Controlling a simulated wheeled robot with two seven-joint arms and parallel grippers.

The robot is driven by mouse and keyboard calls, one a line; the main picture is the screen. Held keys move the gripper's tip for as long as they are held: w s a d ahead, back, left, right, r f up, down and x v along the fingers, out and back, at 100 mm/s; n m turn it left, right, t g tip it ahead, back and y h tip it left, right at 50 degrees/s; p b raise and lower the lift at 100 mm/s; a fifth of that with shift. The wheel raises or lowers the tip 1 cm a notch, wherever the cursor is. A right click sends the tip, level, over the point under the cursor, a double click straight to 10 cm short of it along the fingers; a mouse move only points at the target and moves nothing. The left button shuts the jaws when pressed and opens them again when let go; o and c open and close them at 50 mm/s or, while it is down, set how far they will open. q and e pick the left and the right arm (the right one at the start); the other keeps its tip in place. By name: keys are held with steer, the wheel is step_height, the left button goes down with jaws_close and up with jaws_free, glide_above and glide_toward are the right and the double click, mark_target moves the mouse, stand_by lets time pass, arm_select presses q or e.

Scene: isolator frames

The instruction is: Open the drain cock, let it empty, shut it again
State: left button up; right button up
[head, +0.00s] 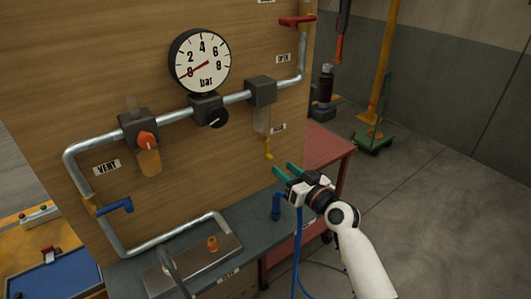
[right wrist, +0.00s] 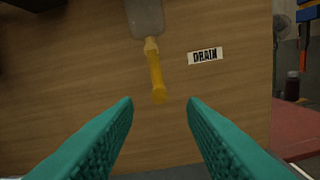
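The drain cock is a small yellow lever (head: 267,147) under a clear bowl (head: 261,120) on the upright wooden panel. In the right wrist view the yellow lever (right wrist: 156,75) hangs almost straight down from the bowl (right wrist: 145,18), left of a DRAIN label (right wrist: 205,55). My right gripper (head: 281,170) is just below and right of the lever in the head view. Its teal fingers (right wrist: 160,105) are open and empty, with the lever's lower end ahead of the gap. They look apart from it. My left gripper is not in view.
A pressure gauge (head: 200,61), its needle near zero, sits above the pipe. A blue upright piece (head: 276,207) stands on the bench below my right gripper.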

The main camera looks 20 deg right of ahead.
mark_target(268, 156)
steer(key=x, duration=1)
steer(key=shift+f+p, duration=0.15)
steer(key=shift+p, duration=0.2)
